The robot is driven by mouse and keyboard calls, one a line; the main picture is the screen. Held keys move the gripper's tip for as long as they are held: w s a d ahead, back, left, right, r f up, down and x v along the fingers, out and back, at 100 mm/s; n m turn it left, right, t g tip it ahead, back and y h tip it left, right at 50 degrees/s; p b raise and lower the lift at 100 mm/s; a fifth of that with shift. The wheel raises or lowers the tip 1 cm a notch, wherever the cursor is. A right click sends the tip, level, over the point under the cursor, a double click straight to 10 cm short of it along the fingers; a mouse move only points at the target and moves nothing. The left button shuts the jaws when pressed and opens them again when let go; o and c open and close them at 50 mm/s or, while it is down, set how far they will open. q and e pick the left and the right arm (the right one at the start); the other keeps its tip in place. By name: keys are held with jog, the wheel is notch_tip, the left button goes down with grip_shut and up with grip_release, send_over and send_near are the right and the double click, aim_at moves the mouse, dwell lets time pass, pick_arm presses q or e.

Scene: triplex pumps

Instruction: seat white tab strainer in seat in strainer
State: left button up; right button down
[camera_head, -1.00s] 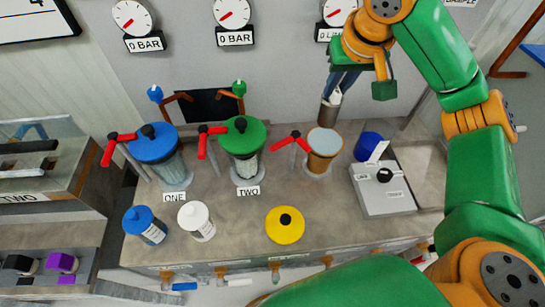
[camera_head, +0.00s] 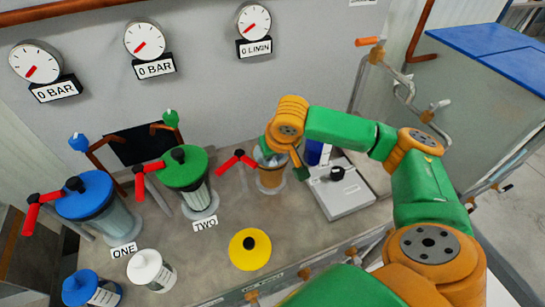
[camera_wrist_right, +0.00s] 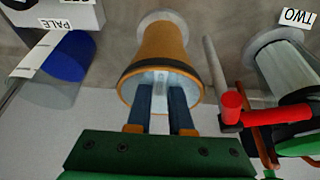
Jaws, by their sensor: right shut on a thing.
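The strainer is an orange-brown pot (camera_head: 271,180) with its top open, standing on the bench right of the TWO pump's green-lidded pot. In the right wrist view its body (camera_wrist_right: 165,45) flares toward me. My right gripper (camera_wrist_right: 160,108) has its blue fingers in the pot's mouth, shut on the white tab strainer (camera_wrist_right: 160,83). Only the pale top and tab of that strainer show inside the rim; its lower part is hidden in the pot, so I cannot tell whether it rests on the seat. My left gripper is not in view.
A red-handled valve (camera_head: 238,159) stands close left of the pot. A grey box (camera_head: 342,189) with a black knob and a blue cylinder (camera_head: 314,152) are close right. A yellow lid (camera_head: 250,249) lies in front. The green-lidded pot (camera_head: 184,170) is further left.

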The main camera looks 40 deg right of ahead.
jog(key=c, duration=1.1)
grip_release()
jog(key=shift+a+f, duration=0.1)
jog(key=p+v, duration=0.1)
jog(key=v, duration=1.1)
